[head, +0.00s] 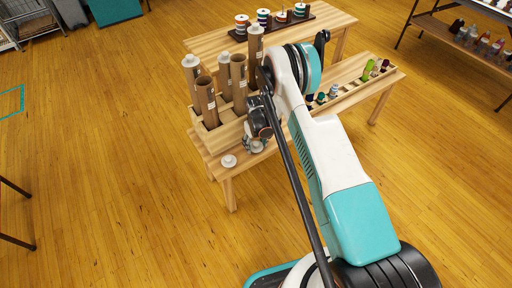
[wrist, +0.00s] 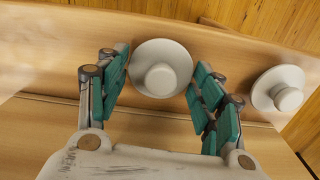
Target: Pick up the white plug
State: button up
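A round white plug (wrist: 160,80) with a wide flange and a raised knob lies on the pale wood surface in the wrist view. My gripper (wrist: 160,84) has its teal-padded fingers spread on either side of this plug. The pads are close to the flange, and I cannot tell whether they touch it. A second white plug (wrist: 279,88) lies to the right, outside the fingers. In the head view, one plug (head: 229,161) lies near the table's front left corner. My gripper (head: 256,141) is low over the table just right of it and largely hides what is beneath.
A wooden box with several brown tubes (head: 207,102), some white-capped, stands right behind my gripper. A rack of small colored items (head: 350,84) is to the right on the table (head: 228,180). Thread spools (head: 264,17) stand behind.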

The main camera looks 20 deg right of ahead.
jog(key=shift+c, duration=0.7)
